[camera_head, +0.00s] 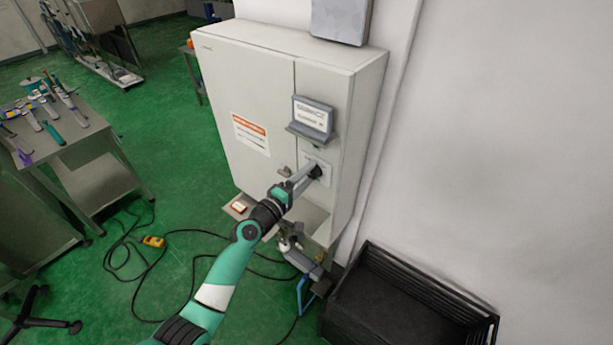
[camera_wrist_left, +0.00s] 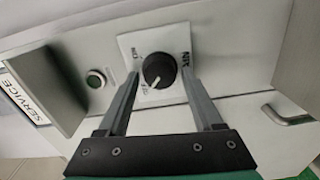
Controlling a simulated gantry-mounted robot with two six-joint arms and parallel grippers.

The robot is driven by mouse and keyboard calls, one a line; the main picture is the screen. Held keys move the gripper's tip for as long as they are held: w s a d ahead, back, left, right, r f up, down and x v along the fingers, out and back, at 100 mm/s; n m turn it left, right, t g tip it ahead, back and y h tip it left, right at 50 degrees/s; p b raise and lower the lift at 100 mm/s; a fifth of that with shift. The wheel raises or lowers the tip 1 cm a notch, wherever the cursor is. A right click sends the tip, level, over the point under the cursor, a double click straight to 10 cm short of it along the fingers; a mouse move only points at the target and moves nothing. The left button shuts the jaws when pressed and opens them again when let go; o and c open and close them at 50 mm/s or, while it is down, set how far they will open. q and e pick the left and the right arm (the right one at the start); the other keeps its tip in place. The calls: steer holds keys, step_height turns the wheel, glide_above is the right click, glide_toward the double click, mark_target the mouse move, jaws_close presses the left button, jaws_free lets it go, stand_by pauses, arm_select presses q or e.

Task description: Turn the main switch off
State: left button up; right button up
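The main switch is a round black knob (camera_wrist_left: 159,70) with a white mark, on a white square plate (camera_wrist_left: 140,45) on the grey cabinet front. The mark points toward the lower left in the left wrist view; the small plate lettering is hard to read. In the head view the knob (camera_head: 315,172) is at the end of my left gripper (camera_head: 308,171), partly hidden by it. In the left wrist view the two fingers of the left gripper (camera_wrist_left: 160,73) are apart, one on each side of the knob, with visible gaps. My right gripper is not in view.
A black crate (camera_head: 465,300) stands below right of the cabinet (camera_head: 240,75). A tool table (camera_head: 85,135) stands left.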

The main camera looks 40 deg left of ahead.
arm_select(q)
steer(key=shift+o, duration=0.7)
steer(key=s+d+p, duration=0.1)
steer(key=s, duration=1)
steer(key=shift+s+p, duration=0.3)
